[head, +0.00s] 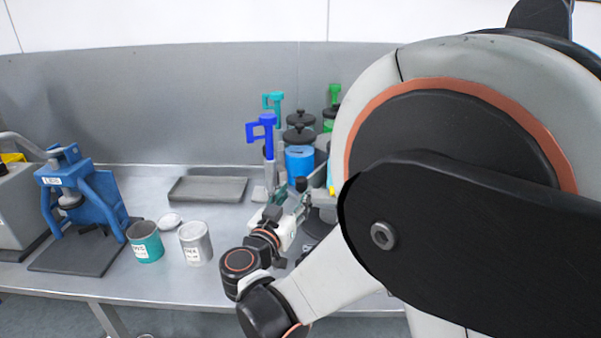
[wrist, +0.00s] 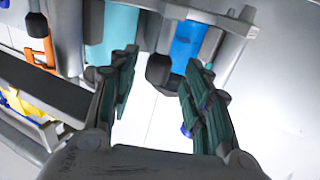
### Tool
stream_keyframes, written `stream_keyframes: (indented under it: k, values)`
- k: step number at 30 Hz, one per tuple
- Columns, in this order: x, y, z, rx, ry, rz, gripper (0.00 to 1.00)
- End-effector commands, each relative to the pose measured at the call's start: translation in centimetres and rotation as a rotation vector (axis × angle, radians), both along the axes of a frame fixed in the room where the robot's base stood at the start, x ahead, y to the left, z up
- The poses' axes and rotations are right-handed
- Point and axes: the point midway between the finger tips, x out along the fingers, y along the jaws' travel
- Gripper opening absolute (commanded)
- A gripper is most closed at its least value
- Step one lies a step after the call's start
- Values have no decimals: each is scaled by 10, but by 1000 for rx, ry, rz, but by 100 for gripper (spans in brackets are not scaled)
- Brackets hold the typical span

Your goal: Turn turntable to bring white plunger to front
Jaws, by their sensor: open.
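The turntable with its drums stands at the back centre, partly hidden by my arm. A blue drum (head: 300,160) with a black lid is in front. Drums behind it carry a blue plunger handle (head: 262,128), a teal handle (head: 273,101) and a green handle (head: 335,95). I cannot make out a white plunger; my arm hides the right side. My gripper (head: 298,200) is open and empty, low in front of the blue drum. In the wrist view, my open fingers (wrist: 160,80) point at a dark knob (wrist: 160,70) between a teal drum (wrist: 112,28) and the blue drum (wrist: 187,42).
A grey tray (head: 207,189) lies left of the drums. A teal can (head: 146,243) and a white can (head: 195,244) stand near the front, left of my gripper. A blue press (head: 75,190) stands at the far left. The table between tray and cans is mostly clear.

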Motion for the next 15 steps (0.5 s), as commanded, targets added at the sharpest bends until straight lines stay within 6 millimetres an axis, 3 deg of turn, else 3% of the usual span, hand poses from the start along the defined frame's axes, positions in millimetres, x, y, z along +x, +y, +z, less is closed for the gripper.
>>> stream_keyframes:
  k: [6, 15]
  values:
    - [32, -13, -1, 0, 0, -2, 44]
    - [48, -18, 0, 1, 1, 0, 44]
